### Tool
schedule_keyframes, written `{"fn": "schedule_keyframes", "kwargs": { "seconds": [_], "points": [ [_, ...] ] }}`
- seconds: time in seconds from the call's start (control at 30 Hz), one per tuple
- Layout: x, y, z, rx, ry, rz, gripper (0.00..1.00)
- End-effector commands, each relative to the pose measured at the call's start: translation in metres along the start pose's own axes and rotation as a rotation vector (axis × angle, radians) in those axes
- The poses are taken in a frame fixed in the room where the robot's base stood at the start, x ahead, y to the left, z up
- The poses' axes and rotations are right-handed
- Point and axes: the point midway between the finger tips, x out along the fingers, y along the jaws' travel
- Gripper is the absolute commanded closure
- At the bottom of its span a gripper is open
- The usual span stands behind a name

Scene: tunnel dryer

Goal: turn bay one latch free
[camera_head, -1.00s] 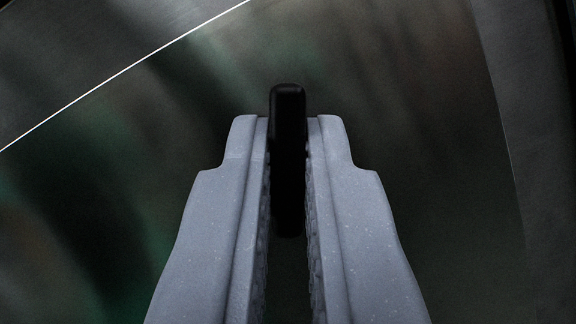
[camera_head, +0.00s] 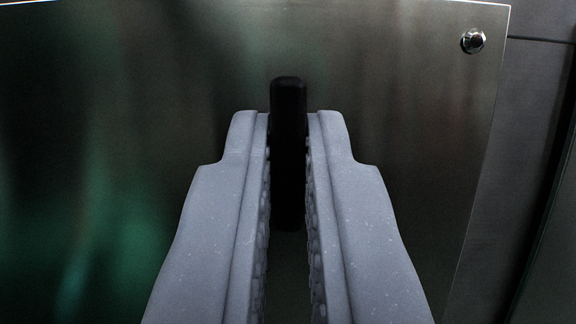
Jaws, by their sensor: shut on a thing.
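A black bar-shaped latch handle (camera_head: 289,95) stands out from a dark reflective metal panel (camera_head: 400,90) in the middle of the view. My gripper (camera_head: 289,135) has its two grey fingers on either side of the handle and is shut on it. The handle's top end shows above the fingertips. Its lower part lies between the fingers in shadow. The handle runs up and down in the picture. The mechanism behind it is hidden.
A round shiny bolt (camera_head: 473,41) sits in the panel's top right corner. The panel's right edge slants down, with a darker grey frame (camera_head: 530,90) and a seam beyond it. The panel around my gripper looks clear.

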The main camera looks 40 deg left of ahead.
Motion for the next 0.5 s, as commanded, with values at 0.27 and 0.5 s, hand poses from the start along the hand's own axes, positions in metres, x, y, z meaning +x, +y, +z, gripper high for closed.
{"fn": "schedule_keyframes", "kwargs": {
  "seconds": [0.27,0.5],
  "points": [
    [-0.0020,0.0017,0.0007,-0.002,-0.003,0.006,1.00],
    [-0.0011,0.0011,0.0001,-0.001,-0.002,0.003,0.70]
  ]
}}
